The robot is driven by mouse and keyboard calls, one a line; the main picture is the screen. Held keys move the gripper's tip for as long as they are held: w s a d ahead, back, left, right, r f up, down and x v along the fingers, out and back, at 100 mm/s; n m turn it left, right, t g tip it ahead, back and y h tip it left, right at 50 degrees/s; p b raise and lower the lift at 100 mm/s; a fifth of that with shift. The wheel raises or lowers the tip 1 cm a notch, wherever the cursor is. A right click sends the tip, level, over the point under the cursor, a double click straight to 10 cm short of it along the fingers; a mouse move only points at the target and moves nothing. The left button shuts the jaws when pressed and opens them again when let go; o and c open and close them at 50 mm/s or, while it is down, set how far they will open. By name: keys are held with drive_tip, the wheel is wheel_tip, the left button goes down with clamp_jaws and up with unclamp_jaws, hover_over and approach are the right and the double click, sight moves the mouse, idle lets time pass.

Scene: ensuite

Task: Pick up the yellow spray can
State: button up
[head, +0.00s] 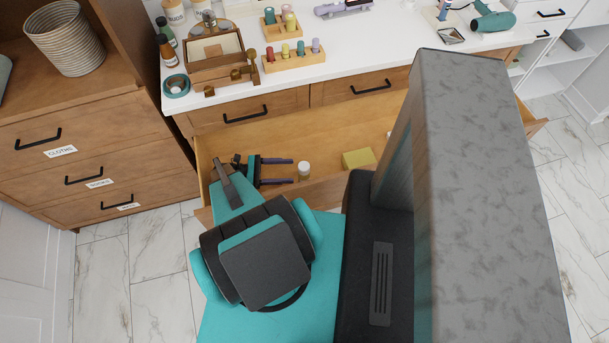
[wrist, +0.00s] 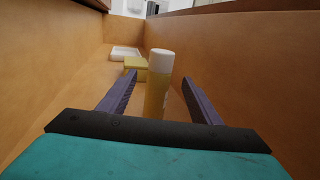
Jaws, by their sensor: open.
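The yellow spray can (wrist: 156,92) has a white cap and stands upright inside an open wooden drawer. In the wrist view it is between my two fingers, near their tips. My gripper (head: 292,171) is open and empty, reaching into the drawer. In the wrist view the fingers (wrist: 160,95) lie to either side of the can, with a gap on each side. I cannot tell whether the can's base is fully between the tips.
A yellow box (wrist: 135,68) and a white tray (wrist: 124,53) lie deeper in the drawer (head: 340,130), beyond the can. The drawer walls stand close on both sides. The countertop (head: 360,60) above holds bottles, a wooden organizer (head: 215,60) and a teal hair dryer (head: 492,18).

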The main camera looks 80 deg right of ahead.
sight(304, 171)
drive_tip(key=shift+s+d+f, duration=0.1)
drive_tip(key=shift+s+f, duration=0.25)
drive_tip(key=shift+s, duration=0.3)
drive_tip(key=shift+p, duration=0.3)
drive_tip(key=shift+s+d+p, duration=0.2)
drive_tip(key=shift+s+p, duration=0.2)
drive_tip(key=shift+s, duration=0.6)
drive_tip(key=shift+s+d+p, duration=0.15)
drive_tip(key=shift+s+p, duration=0.3)
drive_tip(key=shift+s, duration=0.6)
drive_tip(key=shift+s+d+p, duration=0.2)
drive_tip(key=shift+s+p, duration=0.2)
drive_tip(key=shift+s, duration=0.6)
drive_tip(key=c, duration=1.2)
